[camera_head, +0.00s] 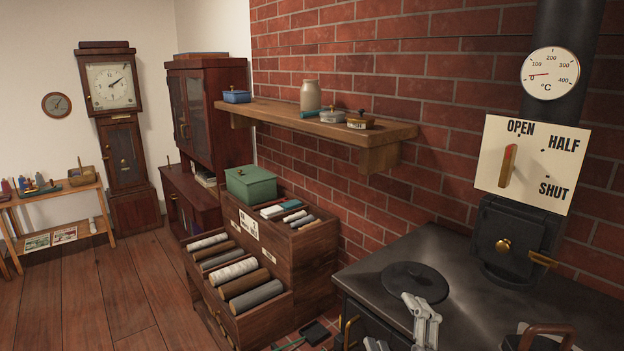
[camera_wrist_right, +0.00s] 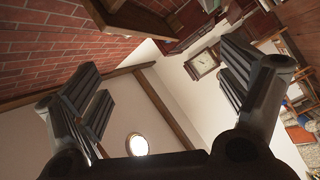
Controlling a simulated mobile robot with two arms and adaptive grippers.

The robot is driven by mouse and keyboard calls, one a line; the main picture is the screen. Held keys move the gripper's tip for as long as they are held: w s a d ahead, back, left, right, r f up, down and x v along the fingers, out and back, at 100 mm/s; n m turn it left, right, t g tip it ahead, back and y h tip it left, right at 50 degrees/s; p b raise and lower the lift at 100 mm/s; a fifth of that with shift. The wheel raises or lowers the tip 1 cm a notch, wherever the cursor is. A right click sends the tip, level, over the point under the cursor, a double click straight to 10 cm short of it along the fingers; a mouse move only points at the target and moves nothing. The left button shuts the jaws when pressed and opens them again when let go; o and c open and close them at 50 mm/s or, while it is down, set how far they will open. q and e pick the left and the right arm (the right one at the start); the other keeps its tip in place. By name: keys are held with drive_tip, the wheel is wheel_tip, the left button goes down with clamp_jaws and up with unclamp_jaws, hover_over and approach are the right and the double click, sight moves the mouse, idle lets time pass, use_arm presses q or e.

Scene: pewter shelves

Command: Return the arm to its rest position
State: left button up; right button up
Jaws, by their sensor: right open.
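My right gripper (camera_head: 402,325) shows at the bottom edge of the head view, in front of the black stove top. Its grey fingers are partly cut off by the frame. In the right wrist view the same gripper (camera_wrist_right: 165,88) has its two fingers spread wide apart. Nothing is between them. The wrist camera looks past the fingers at the brick wall, the pale wall and the tall clock (camera_wrist_right: 203,64), all tilted. My left gripper is not in view.
The black stove (camera_head: 470,275) with a round lid (camera_head: 415,282) lies beside the right gripper. A brown handle (camera_head: 546,332) stands at the lower right. A wooden shelf (camera_head: 385,133) juts from the brick wall. A crate of rolls (camera_head: 310,262) stands left. The floor (camera_head: 100,290) is clear.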

drive_tip(key=s+d+f+m+g+h, duration=0.25)
drive_tip(key=s+f+m+g, duration=0.2)
drive_tip(key=f, duration=0.35)
drive_tip(key=s+d+f+m+g+h, duration=0.1)
drive_tip(key=s+d+f+m+g, duration=0.2)
drive_tip(key=s+f, duration=0.4)
drive_tip(key=s+f+m+g, duration=0.2)
drive_tip(key=s+f+g, duration=0.25)
drive_tip(key=s, duration=0.45)
drive_tip(key=s+f+m+g, duration=0.3)
drive_tip(key=s+f, duration=0.2)
drive_tip(key=s, duration=0.3)
wheel_tip(320, 180, down, 26)
drive_tip(key=s+g, duration=0.1)
drive_tip(key=s+d+f+n+g, duration=0.1)
drive_tip(key=s+d+f, duration=0.2)
drive_tip(key=s+f, duration=1.2)
drive_tip(key=shift+s+f, duration=0.35)
drive_tip(key=shift+s, duration=0.45)
